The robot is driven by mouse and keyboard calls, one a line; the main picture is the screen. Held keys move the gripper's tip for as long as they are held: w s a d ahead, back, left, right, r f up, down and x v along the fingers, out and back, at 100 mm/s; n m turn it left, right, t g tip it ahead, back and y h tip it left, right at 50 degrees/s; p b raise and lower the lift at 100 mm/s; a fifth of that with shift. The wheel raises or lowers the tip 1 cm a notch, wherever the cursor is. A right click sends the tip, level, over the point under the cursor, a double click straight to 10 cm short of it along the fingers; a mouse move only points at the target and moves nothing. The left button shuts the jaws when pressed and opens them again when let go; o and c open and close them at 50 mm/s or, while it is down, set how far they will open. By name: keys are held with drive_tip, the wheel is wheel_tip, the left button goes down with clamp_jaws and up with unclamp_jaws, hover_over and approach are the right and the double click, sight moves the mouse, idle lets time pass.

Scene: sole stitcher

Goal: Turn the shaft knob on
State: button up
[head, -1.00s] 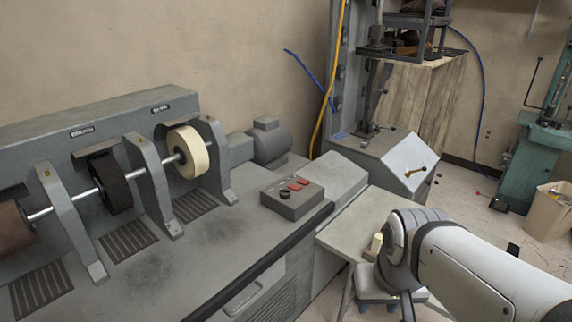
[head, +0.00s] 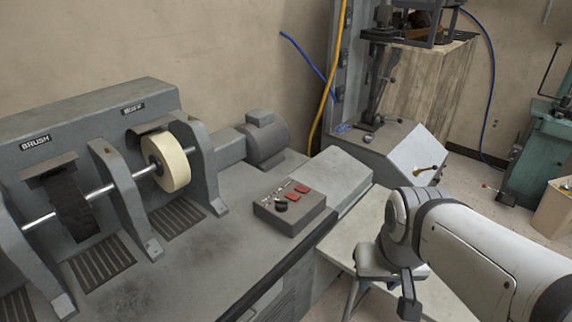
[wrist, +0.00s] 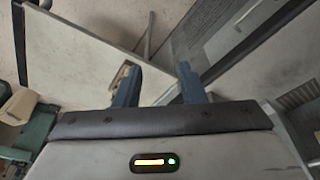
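The black shaft knob (head: 281,205) sits on top of a small grey control box (head: 290,224) in the head view, left of two red switches (head: 302,190). The box stands on the machine bench near its right end. The knob's exact setting is too small to tell. My gripper (head: 382,288) is right of and apart from the box, over the pale side table. In the wrist view my gripper (wrist: 158,80) has its two fingers apart with nothing between them. The knob cannot be made out in the wrist view.
A shaft (head: 100,191) carries a dark brush and a cream wheel (head: 173,165) between upright brackets at left. A grey motor (head: 264,140) stands behind the box. A pale side table (head: 350,236) adjoins the bench. A press machine (head: 395,140) stands at the back.

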drive_tip(key=shift+o, duration=0.7)
drive_tip(key=shift+w, duration=0.1)
drive_tip(key=shift+o, duration=0.7)
drive_tip(key=shift+w+r, duration=0.3)
drive_tip(key=shift+o, duration=1.1)
drive_tip(key=w+a+r+n+p, duration=0.1)
drive_tip(key=w+a+r+n, duration=0.1)
drive_tip(key=w, duration=0.6)
drive_tip(key=shift+a+r+g+p, duration=0.2)
drive_tip(key=shift+r+g+p, duration=0.15)
drive_tip(key=shift+r, duration=0.15)
drive_tip(key=n+g+p, duration=0.2)
drive_tip(key=n+p, duration=0.3)
drive_tip(key=n, duration=0.3)
hover_over(281, 204)
wheel_tip(281, 204, down, 9)
drive_tip(key=shift+w+d+r, duration=0.15)
drive_tip(key=shift+f, duration=0.3)
wheel_tip(281, 204, down, 7)
drive_tip(key=shift+f+p, duration=0.2)
drive_tip(key=shift+p, duration=0.35)
drive_tip(key=shift+c, duration=0.6)
